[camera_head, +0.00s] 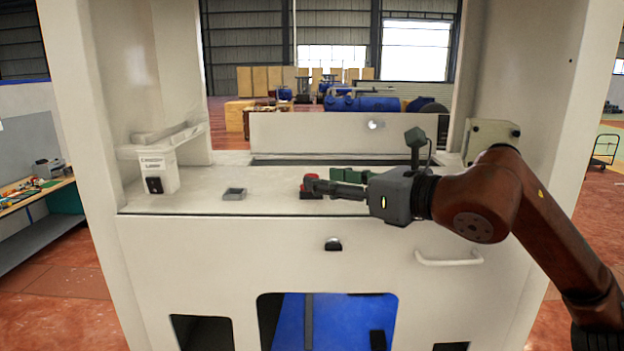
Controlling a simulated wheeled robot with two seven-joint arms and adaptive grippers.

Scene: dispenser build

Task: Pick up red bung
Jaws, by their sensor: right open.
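The red bung (303,188) is a small red piece on the white worktop (270,205), near its middle. My right gripper (313,186) reaches in from the right, with its dark fingertips at the red bung. The fingers are open and overlap the bung in this view, hiding much of it. I cannot tell whether they touch it. My left gripper is not in view.
A green part (349,173) lies just behind my right gripper's fingers. A white labelled fixture (158,170) stands at the left. White side walls flank the worktop, whose left part has free room.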

